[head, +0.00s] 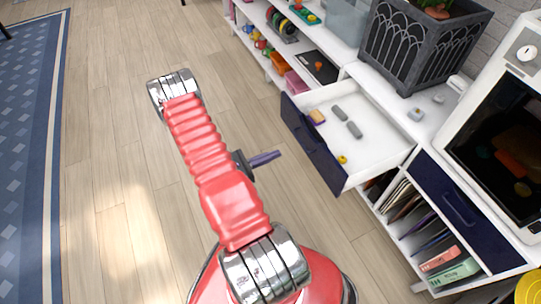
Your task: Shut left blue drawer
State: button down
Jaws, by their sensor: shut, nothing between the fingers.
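The left blue drawer (312,143) is pulled well out of the white cabinet, its dark blue front facing left toward my arm. Its white inside (375,127) is open to view and holds small grey pieces, a tan block and a small yellow piece. My gripper (268,158) shows beyond my red arm, pointing right toward the drawer front. It is shut and empty, with a gap of floor visible between its tip and the drawer front in the picture.
A second blue drawer (465,208) to the right is closed. Folders and books (430,235) stand in the shelf below. A planter (415,45) and a white machine (510,120) stand on top. Bare wood floor (120,170) lies left, beside a blue rug (25,130).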

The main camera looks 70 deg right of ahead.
aim_at(307, 142)
jog(key=x, duration=1.1)
jog(key=shift+a, duration=0.1)
jog(key=shift+s, duration=0.1)
